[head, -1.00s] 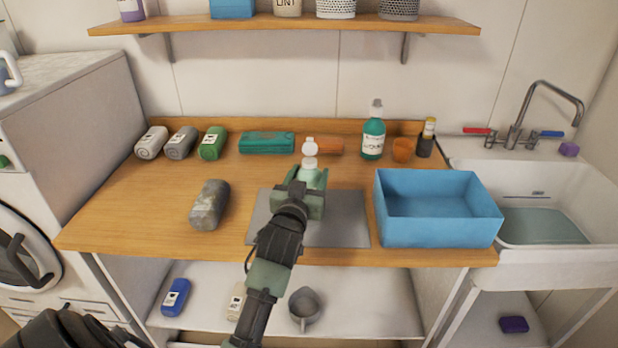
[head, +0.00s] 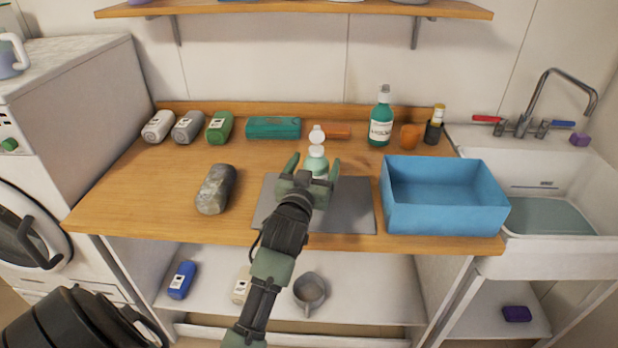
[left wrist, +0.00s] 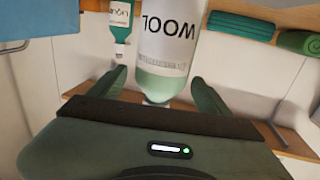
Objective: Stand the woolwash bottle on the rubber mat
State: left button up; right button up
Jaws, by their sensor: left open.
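The woolwash bottle (head: 317,160), pale green and white with a round white top, stands upright at the back part of the grey rubber mat (head: 353,212). Its base is hidden behind my left gripper (head: 308,170), so I cannot see exactly where it rests. My left gripper is open, its fingers spread on either side of the bottle, just in front of it. In the left wrist view the bottle (left wrist: 168,45), with "WOOL" on its label, appears upside down between the two fingers with gaps at both sides. My right gripper is not in view.
A blue bin (head: 443,212) stands right of the mat and a grey stone-like roll (head: 216,189) lies left of it.

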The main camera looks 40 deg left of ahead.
pick_arm(q)
jog(key=b+v, duration=0.1)
jog(key=v, duration=1)
